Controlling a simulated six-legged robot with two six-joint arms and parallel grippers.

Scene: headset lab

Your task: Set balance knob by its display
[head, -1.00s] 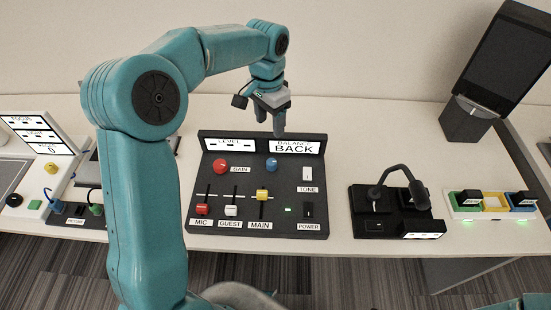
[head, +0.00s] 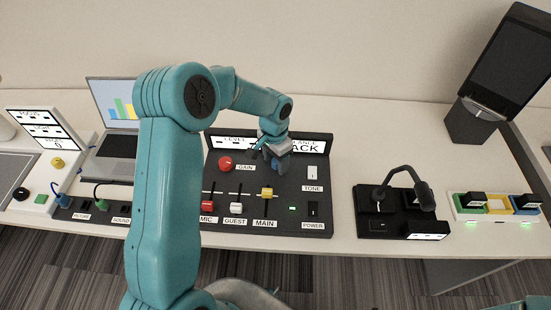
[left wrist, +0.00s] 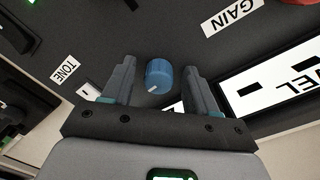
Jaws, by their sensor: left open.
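The blue balance knob (left wrist: 159,75) shows in the left wrist view, with a white mark on its lower edge in that picture. My left gripper (left wrist: 160,68) is open, with one finger on each side of the knob and visible gaps between. The balance display (head: 312,146) is partly covered by my gripper. Its visible letters end in "ACK". My right gripper is not in view.
A laptop (head: 112,115) stands to the left. A headset on a dark stand (head: 372,227) is to the right.

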